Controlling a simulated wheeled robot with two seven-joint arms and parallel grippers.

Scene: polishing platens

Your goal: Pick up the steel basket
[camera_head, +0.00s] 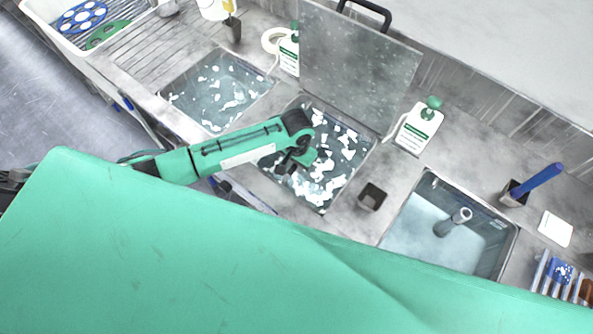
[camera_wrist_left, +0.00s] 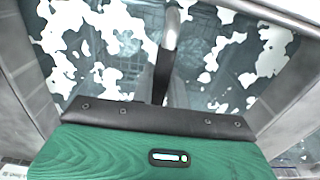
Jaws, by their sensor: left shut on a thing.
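My left gripper (camera_head: 287,166) reaches down over the middle basin, whose water carries white foam patches. In the left wrist view, a dark finger (camera_wrist_left: 162,76) meets a bright steel handle (camera_wrist_left: 171,32), and the gripper is shut on it. The handle appears to belong to the steel basket (camera_wrist_left: 122,68), whose mesh shows faintly under the water and foam. Most of the basket is hidden by foam, and in the head view I cannot make it out. My right gripper is not in view.
A raised lid (camera_head: 357,65) stands behind the middle basin. A foamy basin (camera_head: 217,88) lies to the left and a clearer basin (camera_head: 425,235) to the right. White bottles (camera_head: 418,128) stand behind. A small dark cup (camera_head: 372,196) stands between the middle and right basins.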

